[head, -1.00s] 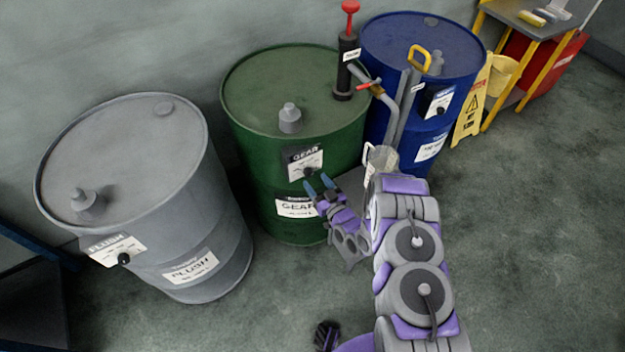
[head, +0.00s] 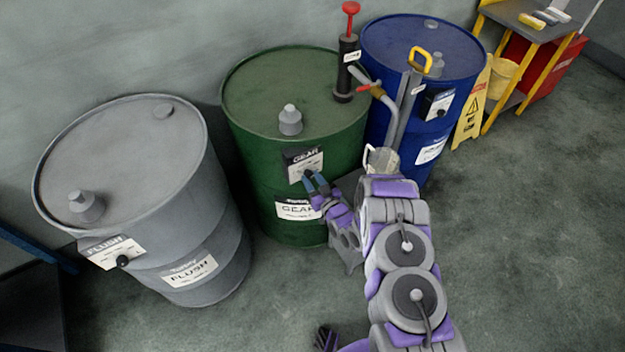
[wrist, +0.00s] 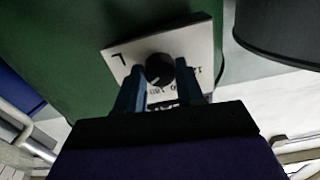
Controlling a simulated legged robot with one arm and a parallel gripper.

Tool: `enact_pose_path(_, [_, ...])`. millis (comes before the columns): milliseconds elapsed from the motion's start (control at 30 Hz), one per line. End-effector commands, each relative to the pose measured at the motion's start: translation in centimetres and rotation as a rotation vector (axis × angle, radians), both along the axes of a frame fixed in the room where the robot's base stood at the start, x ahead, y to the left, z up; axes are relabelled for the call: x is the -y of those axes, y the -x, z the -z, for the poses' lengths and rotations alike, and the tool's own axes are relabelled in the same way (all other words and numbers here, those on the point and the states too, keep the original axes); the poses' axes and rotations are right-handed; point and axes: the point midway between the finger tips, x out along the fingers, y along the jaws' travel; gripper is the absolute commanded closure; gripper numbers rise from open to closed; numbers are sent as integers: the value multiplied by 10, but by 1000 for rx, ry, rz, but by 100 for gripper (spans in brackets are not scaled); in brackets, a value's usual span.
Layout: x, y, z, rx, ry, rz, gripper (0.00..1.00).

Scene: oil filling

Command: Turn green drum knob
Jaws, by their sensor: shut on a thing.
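The green drum (head: 262,95) stands against the wall between a grey drum and a blue drum. A white and black GEAR label plate (head: 303,163) is on its front, and it also shows in the wrist view (wrist: 118,66). The black knob (wrist: 159,69) sits on this plate. In the head view the fingertips mostly hide the knob. My gripper (head: 312,179) is at the plate. In the wrist view its two blue fingers (wrist: 160,84) stand on either side of the knob and are shut on it.
The grey FLUSH drum (head: 135,150) with its own black knob is at left. The blue drum (head: 425,45), a hand pump (head: 348,65) with hose and a clear jug (head: 382,160) are at right. A yellow floor sign (head: 472,112) stands farther right. Floor at right is clear.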

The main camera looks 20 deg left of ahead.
Motion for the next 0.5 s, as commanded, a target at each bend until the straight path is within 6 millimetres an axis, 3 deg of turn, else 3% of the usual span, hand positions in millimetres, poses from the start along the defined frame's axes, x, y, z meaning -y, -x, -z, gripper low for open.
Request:
enact_pose_path(200, [-1, 0, 0, 1, 1, 0, 93])
enact_pose_path(500, [-1, 0, -1, 37, 33, -1, 93])
